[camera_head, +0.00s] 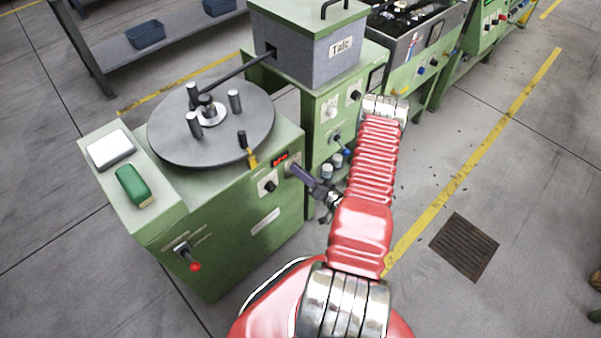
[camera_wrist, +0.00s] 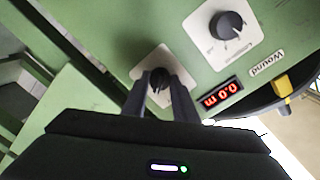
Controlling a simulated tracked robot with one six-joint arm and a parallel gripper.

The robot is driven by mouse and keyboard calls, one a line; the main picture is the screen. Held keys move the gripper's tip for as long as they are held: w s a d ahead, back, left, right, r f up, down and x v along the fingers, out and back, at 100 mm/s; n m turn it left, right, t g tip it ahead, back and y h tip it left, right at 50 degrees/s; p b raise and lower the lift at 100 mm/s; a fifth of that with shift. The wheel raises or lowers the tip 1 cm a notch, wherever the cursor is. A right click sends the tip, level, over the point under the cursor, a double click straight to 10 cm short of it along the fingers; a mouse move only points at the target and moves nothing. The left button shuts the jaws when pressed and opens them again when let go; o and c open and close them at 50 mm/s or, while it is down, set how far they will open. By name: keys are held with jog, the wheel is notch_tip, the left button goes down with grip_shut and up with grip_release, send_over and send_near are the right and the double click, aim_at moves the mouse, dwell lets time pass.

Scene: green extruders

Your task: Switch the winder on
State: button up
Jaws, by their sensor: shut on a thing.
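The winder (camera_head: 205,235) is a green cabinet with a dark grey round plate (camera_head: 240,130) on top. A red-digit display (camera_head: 279,159) sits on its front panel; in the wrist view the display (camera_wrist: 221,95) looks like 0.0 m. My gripper (camera_head: 294,171) reaches the panel's right end from the right. In the wrist view my gripper's (camera_wrist: 159,77) two dark fingers are shut on a small black knob (camera_wrist: 157,82) on a pale plate. The knob's lower part is hidden by the fingers. Another black knob (camera_wrist: 228,25) on a white plate is apart from the fingers.
A lever with a red ball (camera_head: 195,267) sticks out of the winder's lower left front. A yellow-based black handle (camera_head: 249,155) stands at the plate's edge. The Talc box (camera_head: 300,50) on a green cabinet stands behind. Open floor lies to the right, with a drain grate (camera_head: 465,246).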

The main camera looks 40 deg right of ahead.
jog(key=shift+d, duration=0.15)
jog(key=o, duration=1)
jog(key=shift+o, duration=0.2)
jog(key=shift+s, duration=0.1)
jog(key=s, duration=1.3)
jog(key=shift+s+r, duration=0.25)
jog(key=shift+s, duration=0.05)
